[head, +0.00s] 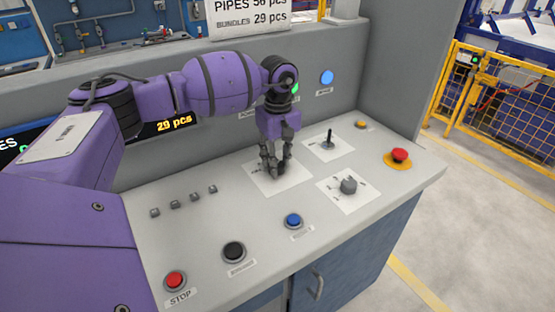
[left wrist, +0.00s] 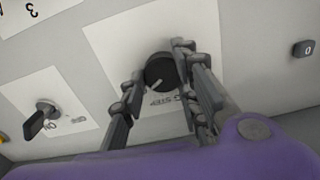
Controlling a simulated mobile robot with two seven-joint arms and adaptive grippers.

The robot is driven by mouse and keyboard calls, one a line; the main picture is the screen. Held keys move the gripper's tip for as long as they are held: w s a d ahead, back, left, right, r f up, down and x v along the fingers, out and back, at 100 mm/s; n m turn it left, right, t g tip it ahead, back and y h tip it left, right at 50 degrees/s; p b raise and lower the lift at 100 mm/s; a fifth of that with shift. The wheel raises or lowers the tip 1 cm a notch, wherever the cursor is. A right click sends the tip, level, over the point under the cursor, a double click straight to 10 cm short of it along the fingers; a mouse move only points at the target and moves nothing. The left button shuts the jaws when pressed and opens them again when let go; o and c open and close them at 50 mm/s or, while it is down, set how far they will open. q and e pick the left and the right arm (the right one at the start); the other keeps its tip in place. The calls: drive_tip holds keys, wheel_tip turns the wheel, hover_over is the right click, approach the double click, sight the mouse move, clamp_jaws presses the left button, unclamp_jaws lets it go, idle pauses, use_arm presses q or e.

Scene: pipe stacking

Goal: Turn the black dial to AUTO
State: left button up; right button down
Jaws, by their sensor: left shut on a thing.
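The black dial (left wrist: 160,71) sits on a white card (head: 264,184) on the grey console, with a pale pointer line on it. Upside-down lettering shows beside it in the left wrist view, where it looks like STEP. The word AUTO is not readable in either view. My left gripper (head: 274,167) points down at the dial, with its fingers on either side and shut on it. In the head view the fingers hide most of the dial. My right gripper is in neither view.
A red emergency button (head: 399,155) is farther right. Blue (head: 293,220), black (head: 234,251) and red STOP (head: 174,281) buttons line the front. Several small switches (head: 175,204) are at left.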

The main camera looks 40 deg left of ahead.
use_arm(q)
drive_tip(key=shift+w+r, duration=0.3)
drive_tip(key=shift+r, duration=0.1)
drive_tip(key=o, duration=1)
drive_tip(key=shift+o, duration=0.2)
drive_tip(key=shift+f, duration=0.15)
drive_tip(key=shift+s+f, duration=0.1)
drive_tip(key=shift+s, duration=0.05)
wheel_tip(320, 180, up, 12)
